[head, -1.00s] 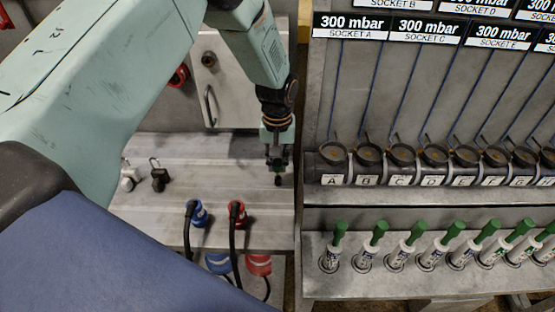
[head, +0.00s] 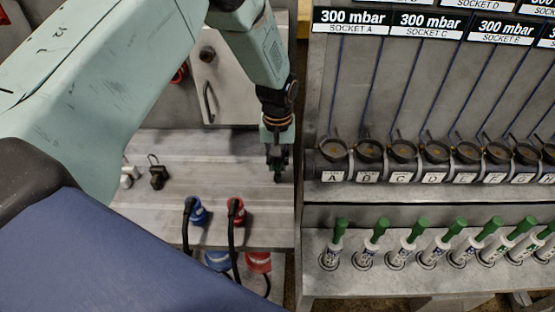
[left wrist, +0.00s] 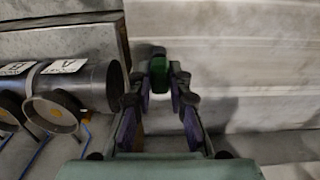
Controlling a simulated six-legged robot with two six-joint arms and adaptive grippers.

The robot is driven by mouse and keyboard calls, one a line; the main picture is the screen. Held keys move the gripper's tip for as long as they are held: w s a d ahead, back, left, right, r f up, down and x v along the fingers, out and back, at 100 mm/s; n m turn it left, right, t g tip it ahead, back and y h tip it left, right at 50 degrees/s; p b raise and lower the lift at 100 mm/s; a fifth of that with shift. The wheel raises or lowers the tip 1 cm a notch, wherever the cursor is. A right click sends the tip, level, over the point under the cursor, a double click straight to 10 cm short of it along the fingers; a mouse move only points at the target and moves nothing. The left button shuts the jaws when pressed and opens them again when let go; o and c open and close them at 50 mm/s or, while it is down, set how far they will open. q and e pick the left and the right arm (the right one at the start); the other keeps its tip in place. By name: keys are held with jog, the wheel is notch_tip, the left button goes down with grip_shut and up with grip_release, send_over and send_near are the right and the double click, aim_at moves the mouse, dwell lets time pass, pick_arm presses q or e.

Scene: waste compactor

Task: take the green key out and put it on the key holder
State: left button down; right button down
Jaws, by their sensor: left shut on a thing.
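My left gripper (head: 278,172) hangs over the right end of the grey metal bench. It is shut on a small green thing, which looks like the green key (left wrist: 157,66) and shows between the fingertips in the left wrist view. The key's lower part is hidden or too small to make out. The gripper is just left of the row of round sockets. I cannot make out which thing is the key holder. My right gripper is not in view.
Lettered sockets (head: 333,160) line the panel at the right. Below them stand several green-capped tubes (head: 331,252). A white padlock-like thing (head: 128,176) and a dark one (head: 157,177) lie on the bench (head: 228,165). Blue (head: 196,211) and red (head: 236,211) plugs with cables are at its front.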

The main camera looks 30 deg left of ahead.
pick_arm(q)
jog(key=shift+s+f, duration=0.15)
jog(key=shift+f, duration=0.1)
jog(key=shift+f+b, duration=0.3)
jog(key=shift+f, duration=0.1)
jog(key=shift+f, duration=0.2)
jog(key=shift+f+b, duration=0.25)
jog(key=shift+b, duration=0.05)
dwell(0.9)
jog(key=c, duration=1.2)
grip_release()
jog(key=shift+c, duration=0.4)
